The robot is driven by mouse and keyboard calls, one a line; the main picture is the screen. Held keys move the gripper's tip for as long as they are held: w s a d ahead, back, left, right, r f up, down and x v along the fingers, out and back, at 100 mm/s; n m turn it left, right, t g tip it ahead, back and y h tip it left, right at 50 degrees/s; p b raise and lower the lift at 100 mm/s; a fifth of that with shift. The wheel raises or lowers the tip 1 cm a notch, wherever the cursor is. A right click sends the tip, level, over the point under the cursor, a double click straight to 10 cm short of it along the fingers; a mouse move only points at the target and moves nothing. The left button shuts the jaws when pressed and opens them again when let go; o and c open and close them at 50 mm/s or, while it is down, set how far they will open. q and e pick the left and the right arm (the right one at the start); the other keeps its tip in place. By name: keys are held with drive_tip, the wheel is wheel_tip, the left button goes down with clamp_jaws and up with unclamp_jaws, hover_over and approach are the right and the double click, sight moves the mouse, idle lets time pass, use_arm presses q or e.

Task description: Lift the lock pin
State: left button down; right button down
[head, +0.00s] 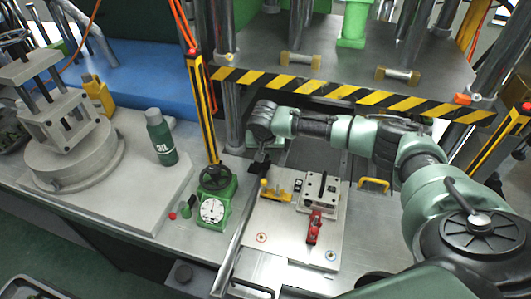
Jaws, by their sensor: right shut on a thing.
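My right arm reaches in from the right, and its dark right gripper (260,170) points down at the left edge of the metal fixture plate (280,235). It is shut on a small part, which I take for the lock pin, at the yellow piece (274,192) on the plate. The fingers hide most of what they hold, and I cannot tell whether it is raised. A grey mould block (321,190) sits to the right of it, with a red toggle clamp (314,228) in front. My left gripper is not in view.
A green dial gauge (214,196) and a striped post (203,110) stand left of the plate. A dark green bottle (161,138) is farther left. The striped press edge (340,94) overhangs behind my right arm. A yellow handle (374,184) lies right of the plate.

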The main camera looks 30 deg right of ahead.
drive_tip(key=shift+r, duration=0.1)
idle(0.7)
wheel_tip(320, 180, up, 3)
drive_tip(key=p, duration=0.3)
drive_tip(key=shift+w+d+f, duration=0.1)
drive_tip(key=shift+w+f, duration=0.1)
drive_tip(key=shift+f, duration=0.1)
drive_tip(key=c, duration=1.2)
unclamp_jaws()
drive_tip(key=shift+r, duration=0.1)
drive_tip(key=shift+s, duration=0.15)
